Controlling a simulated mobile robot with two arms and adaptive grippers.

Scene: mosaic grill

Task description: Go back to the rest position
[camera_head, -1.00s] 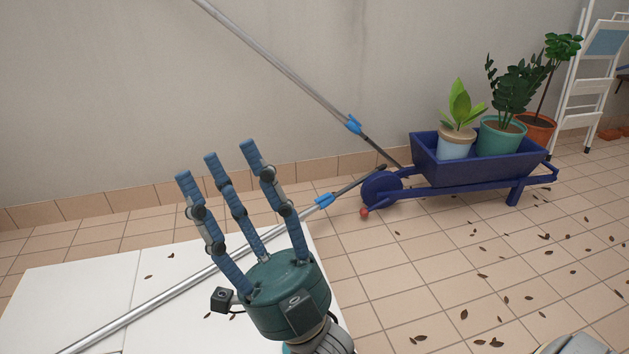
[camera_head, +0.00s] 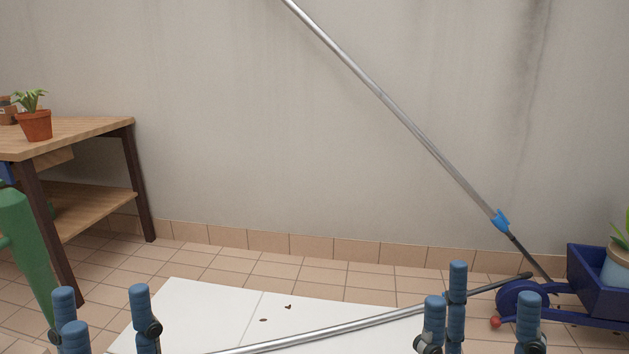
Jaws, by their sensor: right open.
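My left gripper (camera_head: 102,310) shows at the bottom left as blue segmented fingers pointing up and spread apart. My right gripper (camera_head: 483,305) shows at the bottom right with its blue fingers upright and apart, with nothing seen between them. Both palms are below the picture edge. The two grippers are far apart, on either side of the white panels.
White panels (camera_head: 190,315) lie below, with a metal pole (camera_head: 350,328) across them. Another pole (camera_head: 400,115) slants against the wall. A wooden table (camera_head: 90,128) with a potted plant (camera_head: 34,122) stands left, a blue wheelbarrow (camera_head: 590,283) right. Tiled floor lies between.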

